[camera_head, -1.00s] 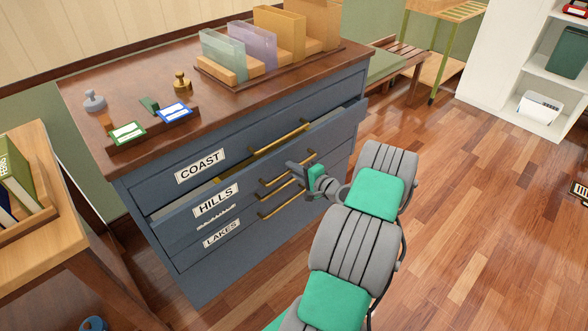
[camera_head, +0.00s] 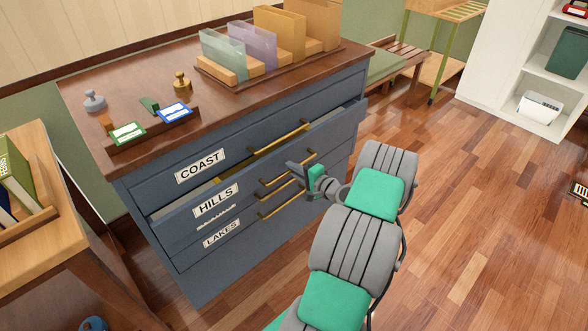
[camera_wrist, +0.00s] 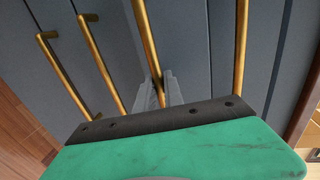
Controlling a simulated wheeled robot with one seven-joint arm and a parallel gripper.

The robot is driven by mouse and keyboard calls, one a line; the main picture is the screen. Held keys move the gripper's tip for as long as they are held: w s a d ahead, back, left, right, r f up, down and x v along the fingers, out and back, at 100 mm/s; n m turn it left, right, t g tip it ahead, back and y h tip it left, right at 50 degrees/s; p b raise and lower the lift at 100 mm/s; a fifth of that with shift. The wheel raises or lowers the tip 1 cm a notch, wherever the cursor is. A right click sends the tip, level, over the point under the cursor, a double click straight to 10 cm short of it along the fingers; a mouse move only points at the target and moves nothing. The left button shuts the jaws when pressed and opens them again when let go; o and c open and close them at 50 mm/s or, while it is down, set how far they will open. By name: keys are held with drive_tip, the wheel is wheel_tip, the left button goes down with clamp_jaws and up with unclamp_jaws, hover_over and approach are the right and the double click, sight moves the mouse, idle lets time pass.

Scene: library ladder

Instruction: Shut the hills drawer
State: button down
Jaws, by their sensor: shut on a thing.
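The hills drawer (camera_head: 216,200) is in the blue-grey cabinet, under the coast drawer. It stands out from the cabinet, with a dark gap along its top edge. Its gold bar handle (camera_head: 270,181) runs along its front. My gripper (camera_head: 296,166) is at this handle and appears shut on it; the fingertips are small in the head view. In the wrist view the grey fingers (camera_wrist: 160,90) meet the lower end of one gold bar (camera_wrist: 148,45), and the green palm hides what lies below.
The coast drawer (camera_head: 200,167) above and lakes drawer (camera_head: 221,233) below look shut. Another drawer's label is mostly hidden beneath the hills drawer. Stamps and card holders sit on the cabinet top (camera_head: 75,88).

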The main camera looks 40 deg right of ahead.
sight(284, 162)
idle(0.3)
drive_tip(key=w+b, duration=0.1)
drive_tip(key=w, duration=0.3)
drive_tip(key=shift+f, duration=0.1)
drive_tip(key=shift+w, duration=0.2)
drive_tip(key=shift+r, duration=0.2)
drive_tip(key=c, duration=1.7)
unclamp_jaws()
drive_tip(key=shift+w, duration=0.1)
drive_tip(key=s, duration=0.2)
drive_tip(key=s+r, duration=0.1)
drive_tip(key=s, duration=0.2)
drive_tip(key=s+p, duration=0.1)
drive_tip(key=s, duration=0.1)
drive_tip(key=shift+s+r, duration=0.15)
drive_tip(key=shift+s, duration=0.25)
